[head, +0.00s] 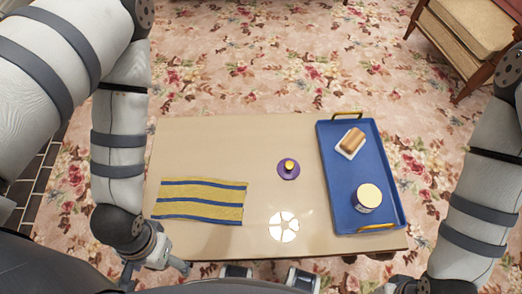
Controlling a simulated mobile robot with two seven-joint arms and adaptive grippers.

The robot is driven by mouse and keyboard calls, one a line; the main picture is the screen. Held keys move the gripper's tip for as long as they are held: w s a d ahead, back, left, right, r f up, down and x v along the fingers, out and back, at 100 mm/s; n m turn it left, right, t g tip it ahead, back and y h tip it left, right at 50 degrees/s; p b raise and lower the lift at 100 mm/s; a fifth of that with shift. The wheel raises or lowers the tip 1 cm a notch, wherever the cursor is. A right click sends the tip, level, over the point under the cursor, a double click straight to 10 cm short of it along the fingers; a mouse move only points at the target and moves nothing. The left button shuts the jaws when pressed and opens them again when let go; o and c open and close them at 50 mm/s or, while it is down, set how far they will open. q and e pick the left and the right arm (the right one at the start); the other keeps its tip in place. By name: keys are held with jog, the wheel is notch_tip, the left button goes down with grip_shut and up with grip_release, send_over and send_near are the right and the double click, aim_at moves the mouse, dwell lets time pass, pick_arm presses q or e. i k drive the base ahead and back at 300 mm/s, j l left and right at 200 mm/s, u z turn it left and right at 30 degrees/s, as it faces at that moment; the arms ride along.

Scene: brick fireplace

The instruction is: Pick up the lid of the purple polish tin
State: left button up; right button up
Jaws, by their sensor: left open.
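A round purple lid (289,170) with a yellow knob lies flat on the tan table, right of the middle. A round tin (368,200) with a pale cream top and a darker, purplish side stands on the blue tray to its right. My left gripper (158,274) is open and empty by the table's front left corner, well left of and nearer than the lid, not touching it. It is partly hidden by my own body. My right arm comes down at the right edge; its gripper is out of the picture.
The blue tray (342,213) has raised handles and also holds a brown-topped block on a white base (351,141). A yellow cloth with blue stripes (200,200) lies on the left of the table (225,135). Bare tabletop surrounds the lid. A wooden armchair (465,40) stands at the back right.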

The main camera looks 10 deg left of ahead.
aim_at(288, 169)
jog(key=l+z, duration=0.15)
jog(key=z, duration=0.85)
jog(key=l+u, duration=0.25)
jog(key=u, duration=0.2)
jog(key=l+u, duration=0.2)
jog(key=u, duration=0.3)
